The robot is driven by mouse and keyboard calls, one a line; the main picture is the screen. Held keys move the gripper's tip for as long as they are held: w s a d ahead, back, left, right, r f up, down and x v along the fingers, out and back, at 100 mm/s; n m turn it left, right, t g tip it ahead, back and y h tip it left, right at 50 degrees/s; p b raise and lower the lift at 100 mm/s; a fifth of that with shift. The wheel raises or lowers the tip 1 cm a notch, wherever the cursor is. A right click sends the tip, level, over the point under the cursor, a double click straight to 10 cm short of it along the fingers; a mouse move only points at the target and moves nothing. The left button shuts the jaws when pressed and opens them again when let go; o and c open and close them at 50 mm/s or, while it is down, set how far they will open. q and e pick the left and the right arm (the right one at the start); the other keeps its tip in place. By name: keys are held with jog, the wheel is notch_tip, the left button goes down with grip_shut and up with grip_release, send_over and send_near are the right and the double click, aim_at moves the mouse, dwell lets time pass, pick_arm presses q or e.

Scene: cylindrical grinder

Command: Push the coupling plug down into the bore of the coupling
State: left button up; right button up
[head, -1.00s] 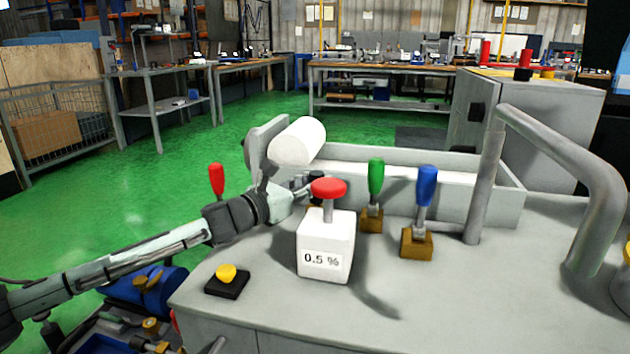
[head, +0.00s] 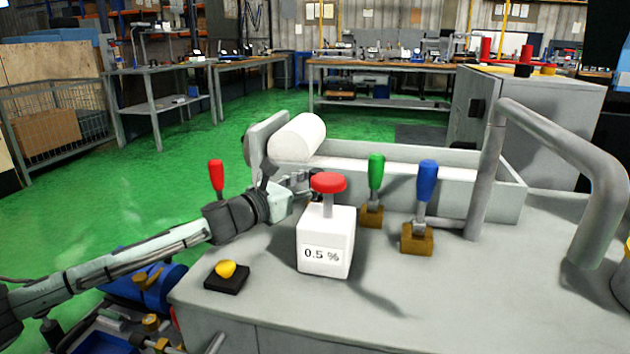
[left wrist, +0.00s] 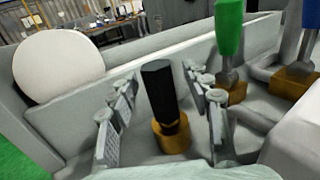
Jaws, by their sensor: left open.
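In the left wrist view a black plug-like cylinder (left wrist: 158,88), which I take as the coupling plug, stands nearly upright in a round brass-coloured piece (left wrist: 173,138), which I take as the coupling. How deep it sits in the bore cannot be told. My left gripper (left wrist: 168,95) is open, with one finger on each side of the black cylinder and visible gaps on both sides. In the head view my left gripper (head: 302,184) is behind the white box, beside its red knob, and largely hides the plug and coupling. My right gripper is not in view.
The white box (head: 325,240) marked 0.5 % has a red mushroom knob (head: 328,182). Green (head: 376,175) and blue (head: 427,182) handled levers stand to the right, a red handle (head: 216,175) to the left. A white grinding wheel (head: 297,137) is just behind.

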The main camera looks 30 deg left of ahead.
pick_arm(q)
jog(key=v, duration=1)
jog(key=shift+f, duration=0.15)
jog(key=shift+v, duration=1)
